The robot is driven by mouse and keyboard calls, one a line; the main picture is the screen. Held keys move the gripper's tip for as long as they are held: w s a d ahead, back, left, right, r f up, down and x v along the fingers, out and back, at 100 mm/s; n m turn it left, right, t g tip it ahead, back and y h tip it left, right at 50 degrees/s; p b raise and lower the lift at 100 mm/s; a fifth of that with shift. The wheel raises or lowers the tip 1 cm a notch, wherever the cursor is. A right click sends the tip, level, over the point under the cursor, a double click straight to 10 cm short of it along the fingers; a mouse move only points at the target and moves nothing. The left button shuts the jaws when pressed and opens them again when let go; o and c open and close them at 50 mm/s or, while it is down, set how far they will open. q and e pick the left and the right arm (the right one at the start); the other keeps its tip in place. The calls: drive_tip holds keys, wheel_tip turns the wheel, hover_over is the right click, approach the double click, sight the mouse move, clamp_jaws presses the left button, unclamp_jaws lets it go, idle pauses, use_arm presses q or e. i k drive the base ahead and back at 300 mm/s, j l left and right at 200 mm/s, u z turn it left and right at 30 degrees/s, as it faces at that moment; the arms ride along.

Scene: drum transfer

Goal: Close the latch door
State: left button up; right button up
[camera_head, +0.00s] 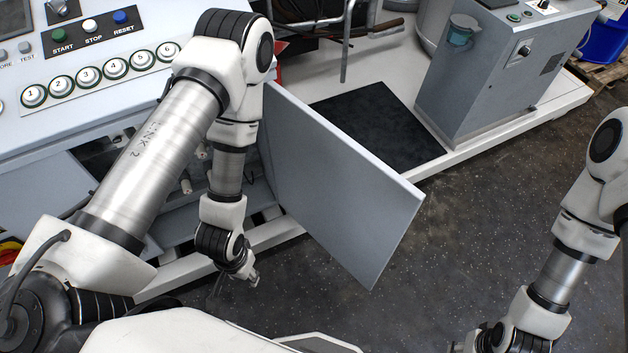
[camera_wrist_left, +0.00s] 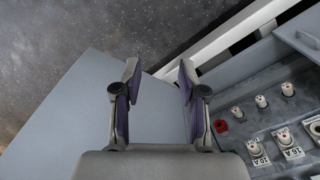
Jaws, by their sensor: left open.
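The latch door (camera_head: 335,185) is a flat grey panel, swung wide open and sticking out from the front of the control cabinet in the head view. In the left wrist view the door (camera_wrist_left: 65,115) fills the left side and runs behind my fingers. My left gripper (camera_wrist_left: 157,75) is open, with nothing seen between its fingers; I cannot tell whether it touches the door. In the head view my left wrist hangs just left of the door, near the opening. The opened compartment (camera_wrist_left: 265,120) shows fuses and a red part at the right.
The control panel (camera_head: 95,50) with numbered and coloured buttons is above the compartment. A grey machine box (camera_head: 490,70) stands on a white platform behind the door, beside a black mat (camera_head: 375,125). The dark floor (camera_head: 450,240) in front of the door is clear.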

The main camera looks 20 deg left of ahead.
sight(358, 209)
drive_tip(key=i+l+u, duration=0.15)
drive_tip(key=l+u, duration=0.2)
drive_tip(key=i+l+u, duration=0.1)
drive_tip(key=l+u, duration=0.25)
drive_tip(key=l, duration=0.25)
drive_tip(key=l+u, duration=0.4)
drive_tip(key=l, duration=0.15)
drive_tip(key=l+u, duration=0.35)
drive_tip(key=l, duration=0.15)
drive_tip(key=k+l+u, duration=0.1)
drive_tip(key=l+u, duration=0.25)
drive_tip(key=l, duration=0.2)
drive_tip(key=k+l+u, duration=0.15)
drive_tip(key=l+u, duration=0.2)
drive_tip(key=l, duration=0.15)
drive_tip(key=k+l+u, duration=0.2)
drive_tip(key=l+u, duration=0.2)
drive_tip(key=k+l+z, duration=0.1)
drive_tip(key=l, duration=0.4)
drive_tip(key=k+l, duration=0.15)
drive_tip(key=l, duration=0.35)
drive_tip(key=k+l+z, duration=0.15)
drive_tip(key=l, duration=0.35)
